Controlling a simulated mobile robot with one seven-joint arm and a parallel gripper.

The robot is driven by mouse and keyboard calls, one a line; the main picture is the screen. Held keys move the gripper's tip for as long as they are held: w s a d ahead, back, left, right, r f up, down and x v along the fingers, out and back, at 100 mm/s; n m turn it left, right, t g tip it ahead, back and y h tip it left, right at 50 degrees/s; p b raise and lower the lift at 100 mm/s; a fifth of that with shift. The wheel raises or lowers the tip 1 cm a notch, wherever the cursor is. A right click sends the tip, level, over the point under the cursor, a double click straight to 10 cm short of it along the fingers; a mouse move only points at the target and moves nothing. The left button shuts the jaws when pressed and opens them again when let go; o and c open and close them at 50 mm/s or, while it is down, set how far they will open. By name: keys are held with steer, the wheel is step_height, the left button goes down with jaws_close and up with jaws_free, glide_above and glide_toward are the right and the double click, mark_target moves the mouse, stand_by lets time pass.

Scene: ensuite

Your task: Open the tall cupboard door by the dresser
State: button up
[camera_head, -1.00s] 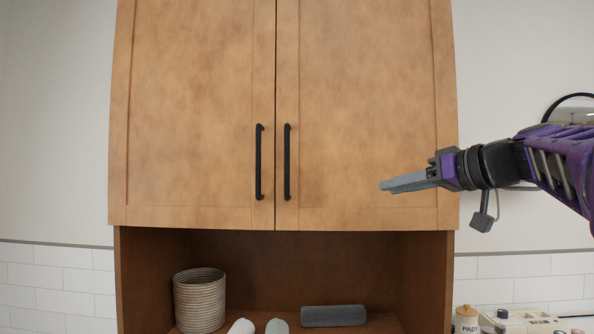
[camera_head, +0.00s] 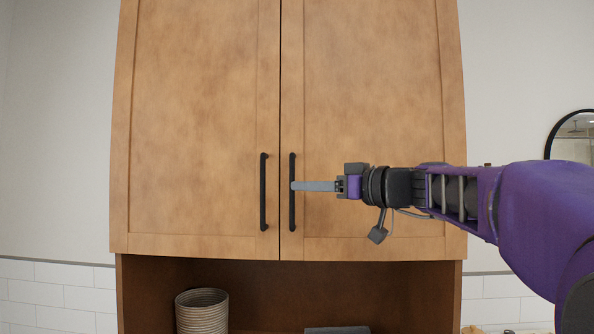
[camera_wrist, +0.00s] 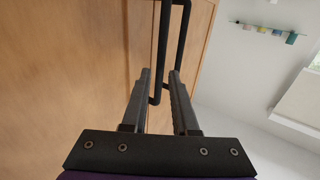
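The tall wooden cupboard's right door (camera_head: 375,100) and left door (camera_head: 195,120) are both shut. Each has a vertical black bar handle by the middle seam: the right handle (camera_head: 292,220) and the left handle (camera_head: 263,192). My gripper (camera_head: 296,186) points left, its tip overlapping the right handle in the head view. In the wrist view my gripper (camera_wrist: 160,76) is open, its two fingers apart. A black handle bar (camera_wrist: 163,55) shows between them there, with another dark bar (camera_wrist: 184,40) beside it. Contact with the handle cannot be told.
Below the doors is an open shelf niche with a ribbed basket (camera_head: 202,310) and a grey item (camera_head: 337,330). A round mirror (camera_head: 572,140) hangs at the right. The wrist view shows a wall shelf (camera_wrist: 268,31) with small items, away from the cupboard.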

mark_target(292, 224)
steer(key=shift+p+x, duration=1)
steer(key=shift+x, duration=1.2)
jaws_close()
